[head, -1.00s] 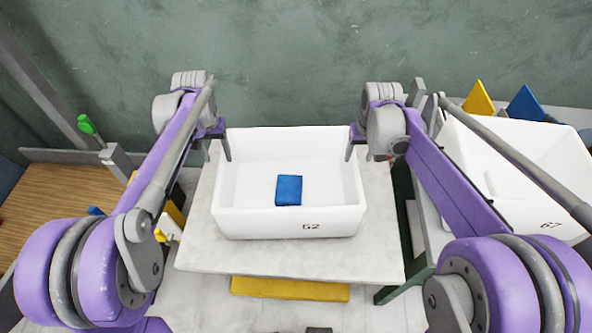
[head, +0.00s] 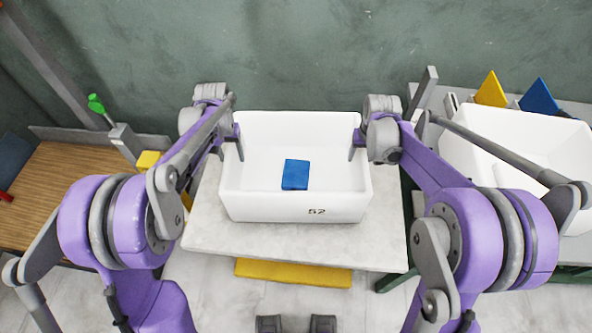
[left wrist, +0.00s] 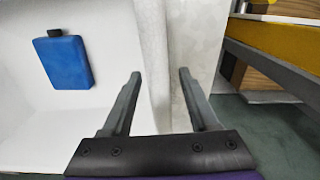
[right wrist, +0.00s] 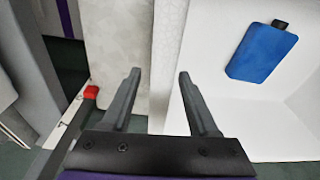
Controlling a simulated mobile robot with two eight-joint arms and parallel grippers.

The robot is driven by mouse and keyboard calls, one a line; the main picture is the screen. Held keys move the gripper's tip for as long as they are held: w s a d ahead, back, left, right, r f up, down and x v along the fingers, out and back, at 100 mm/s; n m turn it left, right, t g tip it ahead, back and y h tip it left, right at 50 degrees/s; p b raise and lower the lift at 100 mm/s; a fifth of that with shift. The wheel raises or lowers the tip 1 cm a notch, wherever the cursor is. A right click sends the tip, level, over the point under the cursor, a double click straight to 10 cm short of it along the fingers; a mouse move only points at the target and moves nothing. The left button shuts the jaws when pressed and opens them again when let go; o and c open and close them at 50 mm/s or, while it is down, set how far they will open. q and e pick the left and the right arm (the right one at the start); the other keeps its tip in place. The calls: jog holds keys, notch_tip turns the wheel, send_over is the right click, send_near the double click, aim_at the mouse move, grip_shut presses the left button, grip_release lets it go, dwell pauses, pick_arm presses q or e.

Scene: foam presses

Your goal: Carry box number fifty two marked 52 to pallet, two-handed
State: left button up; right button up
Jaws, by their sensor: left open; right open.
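The white open box marked 52 (head: 296,208) stands upright on a pale table, with a blue block (head: 295,174) lying inside. My left gripper (head: 238,150) is at the box's left side wall, and my right gripper (head: 354,152) is at its right side wall. Both are open. In the left wrist view the fingers (left wrist: 159,73) are apart on either side of the box rim. The right wrist view shows the right fingers (right wrist: 157,73) likewise around the opposite rim. I cannot tell which surface, if any, is the pallet.
Another white box (head: 520,150) stands on the right, with yellow (head: 491,90) and blue (head: 539,98) wedges behind it. A wooden surface (head: 70,190) lies at the left. A green wall (head: 300,50) closes the back. A yellow piece (head: 293,272) lies below the table's front edge.

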pick_arm(q)
jog(key=shift+f, duration=1.25)
pick_arm(e)
jog(key=shift+w+f, duration=0.15)
jog(key=shift+f, duration=1.05)
pick_arm(q)
jog(key=shift+c, duration=0.3)
pick_arm(e)
jog(key=shift+c, duration=0.3)
pick_arm(q)
grip_shut()
pick_arm(e)
grip_shut()
